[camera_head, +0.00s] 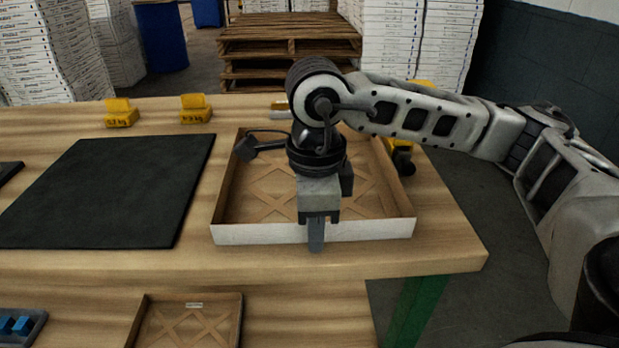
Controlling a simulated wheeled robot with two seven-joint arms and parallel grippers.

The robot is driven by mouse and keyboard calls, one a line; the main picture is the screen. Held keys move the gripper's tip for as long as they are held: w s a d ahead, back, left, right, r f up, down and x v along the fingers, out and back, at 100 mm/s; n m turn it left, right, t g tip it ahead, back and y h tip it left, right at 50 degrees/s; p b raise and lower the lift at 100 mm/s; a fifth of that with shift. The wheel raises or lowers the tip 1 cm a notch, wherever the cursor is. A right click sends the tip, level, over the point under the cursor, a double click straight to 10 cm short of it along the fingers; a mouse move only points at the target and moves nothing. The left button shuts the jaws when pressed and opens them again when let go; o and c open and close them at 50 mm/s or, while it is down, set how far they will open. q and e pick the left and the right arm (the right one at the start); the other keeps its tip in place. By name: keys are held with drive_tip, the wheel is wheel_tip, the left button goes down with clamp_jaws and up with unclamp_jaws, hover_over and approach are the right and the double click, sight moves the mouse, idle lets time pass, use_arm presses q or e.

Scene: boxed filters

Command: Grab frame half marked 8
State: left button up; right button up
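A frame half (245,234), a shallow open tray with brown crossed struts inside and a white outer front wall, lies on the wooden table. No number is readable on it. My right gripper (316,234) points down at the middle of its near wall. One finger shows in front of the wall; the other finger is hidden, so its grip on the wall cannot be told. A second brown frame half (238,318) with a small pale label lies on the lower surface at the bottom; the label is unreadable. My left gripper is out of view.
A black mat (105,190) lies left of the frame half. Yellow blocks (121,114) (195,108) stand along the table's back edge. A tray with blue pieces (18,325) is at bottom left. Wooden pallets (288,48) and white stacks stand behind.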

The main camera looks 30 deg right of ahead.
drive_tip(key=shift+c, duration=0.3)
clamp_jaws()
